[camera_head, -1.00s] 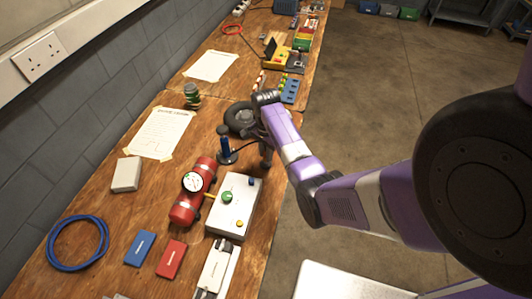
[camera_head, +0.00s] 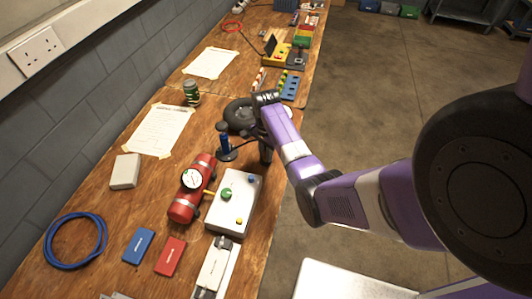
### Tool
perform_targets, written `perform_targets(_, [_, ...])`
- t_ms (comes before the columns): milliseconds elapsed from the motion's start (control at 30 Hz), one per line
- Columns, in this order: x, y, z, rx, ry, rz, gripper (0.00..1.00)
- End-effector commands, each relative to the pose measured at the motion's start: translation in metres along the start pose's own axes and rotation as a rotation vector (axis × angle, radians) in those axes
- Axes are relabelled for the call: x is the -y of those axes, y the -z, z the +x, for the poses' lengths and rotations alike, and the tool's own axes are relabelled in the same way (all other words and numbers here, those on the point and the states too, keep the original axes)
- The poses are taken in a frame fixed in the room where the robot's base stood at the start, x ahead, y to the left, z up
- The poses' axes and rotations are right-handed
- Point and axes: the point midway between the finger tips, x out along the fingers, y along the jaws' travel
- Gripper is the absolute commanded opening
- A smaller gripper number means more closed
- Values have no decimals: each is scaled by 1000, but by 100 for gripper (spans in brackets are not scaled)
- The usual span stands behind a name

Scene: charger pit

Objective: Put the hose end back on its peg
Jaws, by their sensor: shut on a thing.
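My gripper (camera_head: 265,154) points down over the right edge of the bench, partly hidden behind my wrist. It is small and dark here, and seems shut on the end of a thin black hose (camera_head: 245,145). The hose runs left from my gripper to a blue upright cylinder (camera_head: 226,143) with a black top and round black base. The hose end itself is hidden at my fingers. A black tyre-like ring (camera_head: 240,114) lies just behind the cylinder. I cannot tell which part is the peg; none shows clearly empty.
A red tank with a gauge (camera_head: 190,190) and a white control box (camera_head: 233,200) stand in front of my gripper. A green can (camera_head: 191,92) stands behind left. A blue hose coil (camera_head: 75,240) lies front left. Blue racks (camera_head: 289,87) stand behind. The floor (camera_head: 360,110) at right is clear.

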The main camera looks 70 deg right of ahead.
Motion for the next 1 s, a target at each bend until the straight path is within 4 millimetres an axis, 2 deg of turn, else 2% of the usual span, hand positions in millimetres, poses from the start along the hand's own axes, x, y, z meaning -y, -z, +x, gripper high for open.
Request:
perform_targets(133, [0, 0, 3, 0, 0, 0, 0])
perform_targets(167, [0, 0, 2, 0, 0, 0, 23])
perform_targets(267, [0, 0, 2, 0, 0, 0, 43])
perform_targets(300, [0, 0, 2, 0, 0, 0, 46])
perform_targets(667, [0, 0, -2, 0, 1, 0, 46])
perform_targets(1000, [1, 0, -53, -2, 3, 0, 46])
